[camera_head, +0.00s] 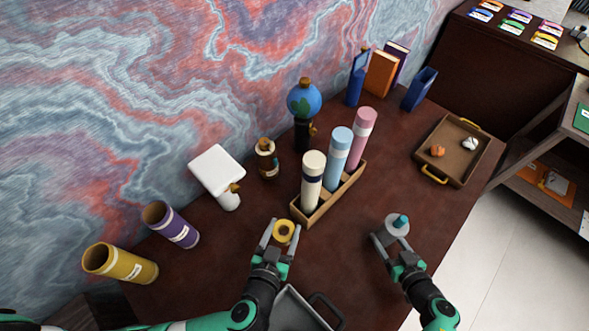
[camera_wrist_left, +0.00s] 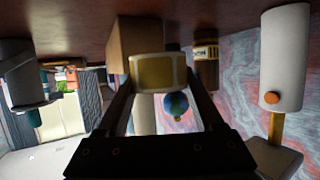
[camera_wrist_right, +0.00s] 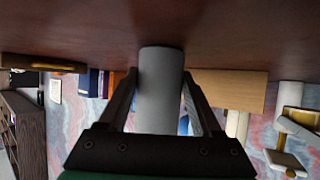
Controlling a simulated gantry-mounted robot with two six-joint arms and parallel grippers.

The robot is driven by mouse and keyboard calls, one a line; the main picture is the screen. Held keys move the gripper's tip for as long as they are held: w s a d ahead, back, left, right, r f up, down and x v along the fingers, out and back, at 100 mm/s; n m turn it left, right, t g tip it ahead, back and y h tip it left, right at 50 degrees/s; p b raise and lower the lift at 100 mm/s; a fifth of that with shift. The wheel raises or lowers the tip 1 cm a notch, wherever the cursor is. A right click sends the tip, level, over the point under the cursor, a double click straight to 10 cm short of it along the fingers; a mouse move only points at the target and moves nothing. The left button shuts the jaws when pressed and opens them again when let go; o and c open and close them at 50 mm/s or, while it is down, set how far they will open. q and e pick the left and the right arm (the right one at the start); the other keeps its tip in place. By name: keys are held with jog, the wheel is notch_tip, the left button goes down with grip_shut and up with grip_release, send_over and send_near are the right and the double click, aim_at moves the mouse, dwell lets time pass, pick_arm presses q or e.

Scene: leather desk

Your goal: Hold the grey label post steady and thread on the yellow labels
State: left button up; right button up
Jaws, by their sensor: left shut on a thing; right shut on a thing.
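A yellow ring-shaped label (camera_head: 284,232) is between the fingers of my left gripper (camera_head: 281,236). It also shows as a yellow block between the fingertips in the left wrist view (camera_wrist_left: 158,73). My left gripper is shut on it, in front of the wooden holder. The grey label post (camera_head: 391,229) is between the fingers of my right gripper (camera_head: 388,236), with a short blue piece (camera_head: 401,221) at its top. In the right wrist view it is a plain grey cylinder (camera_wrist_right: 160,88) between the fingers. The label and the post are well apart.
A wooden holder (camera_head: 338,203) with cream, blue and pink tubes stands behind the grippers. A tray (camera_head: 471,176) with small lumps is at the right. A grey tray with a dark handle (camera_head: 290,312) lies at the front.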

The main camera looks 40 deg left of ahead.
pick_arm(q)
jog(key=w+d+r+m+t+h, duration=0.1)
jog(key=w+d+r+m+h, duration=0.1)
jog(key=w+d+r, duration=0.35)
jog(key=w+d+r+m+h, duration=0.25)
jog(key=w+r, duration=0.35)
jog(key=r, duration=0.5)
jog(key=w+d+r+m+t+h, duration=0.1)
jog(key=w+d+r+h, duration=0.1)
jog(key=w+d+r, duration=0.5)
send_over(405, 217)
jog(key=f, duration=0.9)
jog(key=shift+s, duration=0.25)
jog(key=shift+d+f, duration=0.1)
jog(key=shift+f, duration=0.1)
jog(key=shift+f, duration=3)
jog(key=o, duration=1.4)
